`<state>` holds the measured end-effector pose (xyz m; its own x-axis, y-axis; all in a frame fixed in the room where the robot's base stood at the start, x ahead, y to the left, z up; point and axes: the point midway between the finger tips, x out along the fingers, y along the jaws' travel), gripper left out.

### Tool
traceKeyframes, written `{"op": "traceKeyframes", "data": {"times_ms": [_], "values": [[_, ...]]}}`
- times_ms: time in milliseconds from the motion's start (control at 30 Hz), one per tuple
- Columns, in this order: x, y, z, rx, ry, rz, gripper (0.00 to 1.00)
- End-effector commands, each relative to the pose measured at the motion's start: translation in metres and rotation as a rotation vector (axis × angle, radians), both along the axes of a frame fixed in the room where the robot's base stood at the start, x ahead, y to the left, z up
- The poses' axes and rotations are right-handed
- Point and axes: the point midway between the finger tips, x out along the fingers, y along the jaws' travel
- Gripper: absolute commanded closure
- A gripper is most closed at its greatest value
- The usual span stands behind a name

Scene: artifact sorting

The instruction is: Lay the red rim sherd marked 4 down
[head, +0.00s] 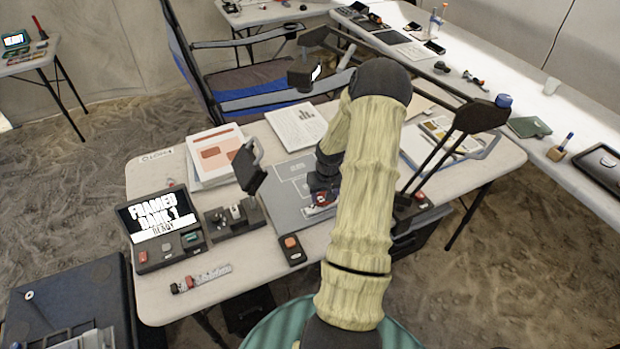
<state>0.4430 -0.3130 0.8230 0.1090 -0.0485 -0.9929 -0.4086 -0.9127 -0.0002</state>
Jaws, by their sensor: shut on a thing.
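My gripper (321,199) is low over the right part of a grey board (285,211) with pale outlined areas. It is shut on a small red piece (322,201), which I take for the red rim sherd. A pale patch shows on or beside the piece, but a mark 4 is too small to read. The sherd is partly hidden by the fingers, and I cannot tell if it touches the board. My cream-sleeved arm hides the area to the right of the gripper.
A black box with an orange button (291,247) lies in front. Papers (297,127) lie behind. A folding chair (240,98) stands beyond the table.

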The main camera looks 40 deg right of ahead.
Motion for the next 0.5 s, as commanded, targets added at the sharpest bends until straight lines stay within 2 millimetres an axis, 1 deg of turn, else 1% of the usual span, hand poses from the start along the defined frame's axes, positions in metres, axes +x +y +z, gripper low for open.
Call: {"op": "traceKeyframes", "data": {"times_ms": [33,100,500], "values": [[0.011,-0.002,0.001,0.002,-0.002,-0.001,0.72],[0.023,-0.005,0.001,0.001,-0.003,-0.001,0.72],[0.088,-0.021,0.001,0.000,-0.001,0.000,0.72]]}}
